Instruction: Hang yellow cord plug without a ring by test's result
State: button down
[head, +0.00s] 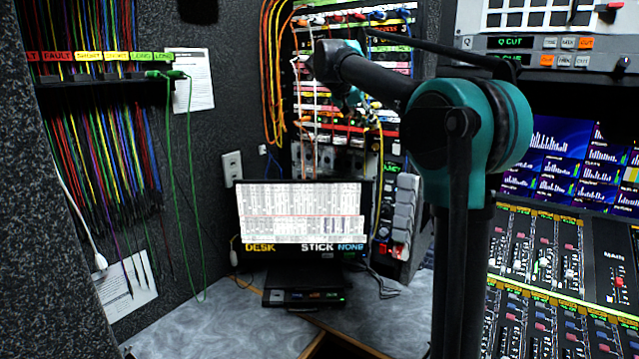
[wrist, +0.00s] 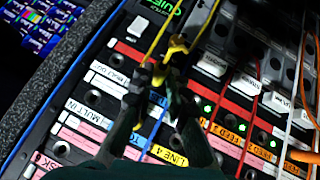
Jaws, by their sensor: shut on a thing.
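My gripper (wrist: 163,92) is shut on the yellow cord plug (wrist: 176,46) in the wrist view, right over the patch panel (wrist: 88,72). The yellow cord (wrist: 152,42) runs up from the fingers. I cannot tell whether the plug sits in a jack. In the head view my gripper is mostly hidden behind my arm, at the rack (head: 345,72); part of a yellow cord (head: 380,150) hangs there. A hanging rail (head: 100,92) on the left wall has FAULT, SHORT and LONG labels. A green cord (head: 172,150) hangs under LONG.
A screen (head: 300,212) stands on the desk with DESK, STICK and NONE labels below its picture. A small black box (head: 303,297) lies before it. Red, white and orange cords (wrist: 285,75) cross the panel beside my gripper. The mixing console (head: 560,270) fills the right.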

jog(key=shift+s+a, duration=0.45)
jog(key=shift+s, duration=0.25)
jog(key=shift+s+a, duration=0.45)
jog(key=shift+s, duration=0.2)
dwell(1.3)
jog(key=shift+s+a, duration=0.45)
jog(key=shift+s, duration=0.25)
jog(key=shift+s+a, duration=0.45)
jog(key=shift+s, duration=0.2)
jog(key=shift+s+a, duration=0.1)
jog(key=shift+s+a, duration=0.4)
jog(key=shift+s, duration=0.2)
jog(key=shift+s+a, duration=0.35)
jog(key=shift+s, duration=0.2)
